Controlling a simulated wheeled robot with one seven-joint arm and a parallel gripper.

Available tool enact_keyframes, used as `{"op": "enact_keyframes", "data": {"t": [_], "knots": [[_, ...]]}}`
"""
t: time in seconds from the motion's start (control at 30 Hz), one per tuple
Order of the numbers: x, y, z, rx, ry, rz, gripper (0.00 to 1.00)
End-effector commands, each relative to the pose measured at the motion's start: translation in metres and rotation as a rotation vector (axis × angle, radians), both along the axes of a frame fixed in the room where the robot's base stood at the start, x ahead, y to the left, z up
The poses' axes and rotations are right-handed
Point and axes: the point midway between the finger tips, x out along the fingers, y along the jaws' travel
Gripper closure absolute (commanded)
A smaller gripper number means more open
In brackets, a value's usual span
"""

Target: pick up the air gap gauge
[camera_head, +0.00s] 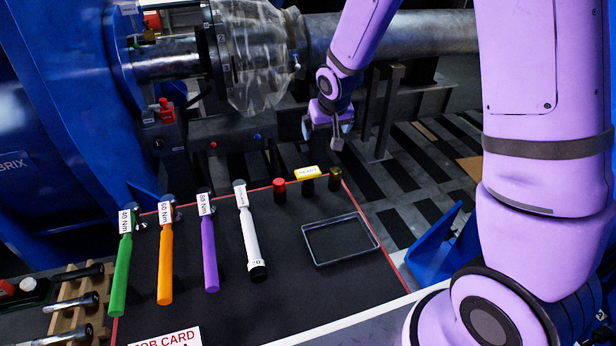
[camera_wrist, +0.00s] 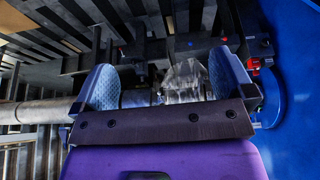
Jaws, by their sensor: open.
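My gripper (camera_head: 328,127) hangs in the air beyond the back edge of the dark work mat (camera_head: 190,255), above and a little right of the small yellow labelled piece. Its two blue-padded fingers stand wide apart in the wrist view (camera_wrist: 165,88), with nothing held between them. The yellow labelled piece (camera_head: 307,172) lies at the back of the mat, between a red-topped cylinder (camera_head: 279,189) and a dark brass-coloured cylinder (camera_head: 335,180). Its label is too small to read, so I cannot tell whether it is the air gap gauge. The wrist view does not show the mat.
Green (camera_head: 122,270), orange (camera_head: 165,265), purple (camera_head: 209,255) and white (camera_head: 250,240) torque wrenches lie on the mat. An empty shallow tray (camera_head: 318,261) lies at right. Behind are a blue machine housing (camera_head: 60,120) and a shaft under a clear cover (camera_head: 250,60).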

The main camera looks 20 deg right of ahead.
Motion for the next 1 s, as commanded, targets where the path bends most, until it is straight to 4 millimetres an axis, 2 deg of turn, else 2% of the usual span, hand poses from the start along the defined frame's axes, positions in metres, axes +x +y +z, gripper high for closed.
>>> {"op": "enact_keyframes", "data": {"t": [0.03, 0.1, 0.2, 0.3, 0.8, 1.0], "knots": [[0.006, 0.004, -0.021, 0.000, 0.010, 0.006, 0.00], [0.014, 0.009, -0.046, 0.002, 0.014, 0.013, 0.00], [0.021, 0.015, -0.075, 0.008, 0.018, 0.023, 0.00], [0.025, 0.019, -0.097, 0.013, 0.021, 0.028, 0.00], [0.044, 0.023, -0.153, 0.018, 0.023, 0.035, 0.00], [0.050, 0.023, -0.166, 0.018, 0.023, 0.035, 0.00]]}}
